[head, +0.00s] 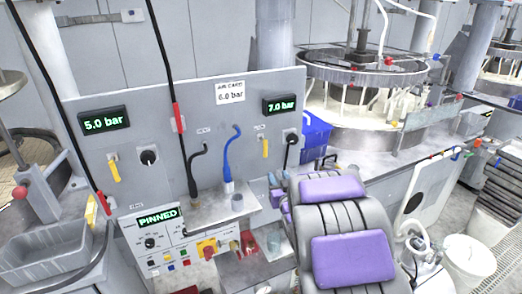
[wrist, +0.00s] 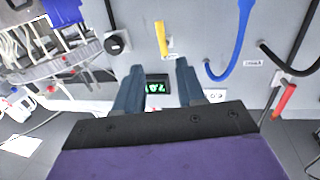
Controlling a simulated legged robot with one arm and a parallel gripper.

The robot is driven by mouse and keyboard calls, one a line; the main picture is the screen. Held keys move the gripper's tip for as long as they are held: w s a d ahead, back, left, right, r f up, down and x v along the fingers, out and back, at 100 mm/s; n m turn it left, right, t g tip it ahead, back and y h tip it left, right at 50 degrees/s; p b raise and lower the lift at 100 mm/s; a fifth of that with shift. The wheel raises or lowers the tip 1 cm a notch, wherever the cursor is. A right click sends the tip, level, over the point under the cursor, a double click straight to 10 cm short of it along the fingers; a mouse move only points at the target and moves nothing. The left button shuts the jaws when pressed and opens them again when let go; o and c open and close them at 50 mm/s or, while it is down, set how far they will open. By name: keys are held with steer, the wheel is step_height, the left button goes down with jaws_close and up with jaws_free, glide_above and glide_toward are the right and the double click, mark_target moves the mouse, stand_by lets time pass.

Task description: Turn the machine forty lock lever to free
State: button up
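A grey control panel (head: 165,240) low on the console carries a green display (head: 158,217) reading PINNED, with a black knob (head: 150,243) below it. A red and yellow switch (head: 207,248) sits at its right. No lever can be read as marked for machine forty. A yellow lever (head: 114,168) hangs at the left of the upper board and another (head: 265,148) at the right; a yellow lever also shows in the wrist view (wrist: 161,38). My gripper (wrist: 157,80) is open and empty, its two dark blue fingers apart, with a green display behind the gap.
The upper board (head: 220,125) has displays reading 5.0 bar (head: 104,122) and 7.0 bar (head: 282,104), plus a 6.0 bar card (head: 230,92). A blue hose (head: 231,155) and black cables with red handles (head: 178,118) hang before it. A grey bin (head: 45,250) stands left.

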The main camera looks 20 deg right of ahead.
steer(key=w+a, duration=0.2)
steer(key=b, duration=0.1)
glide_toward(266, 152)
steer(key=w+d, duration=0.2)
steer(key=w, duration=0.4)
steer(key=w+b, duration=0.1)
steer(key=w, duration=0.3)
steer(key=shift+w+d+f, duration=0.15)
steer(key=shift+w+f, duration=0.05)
steer(key=shift+f, duration=0.05)
steer(key=shift+w+a+r, duration=0.1)
steer(key=shift+a+r, duration=0.05)
steer(key=shift+a, duration=0.2)
steer(key=shift+w+a+r, duration=0.1)
steer(key=shift+w+a, duration=0.05)
steer(key=shift+a, duration=0.2)
steer(key=shift+d, duration=0.5)
steer(key=c, duration=0.5)
jaws_close()
steer(key=shift+a+f, duration=0.1)
steer(key=shift+a, duration=0.05)
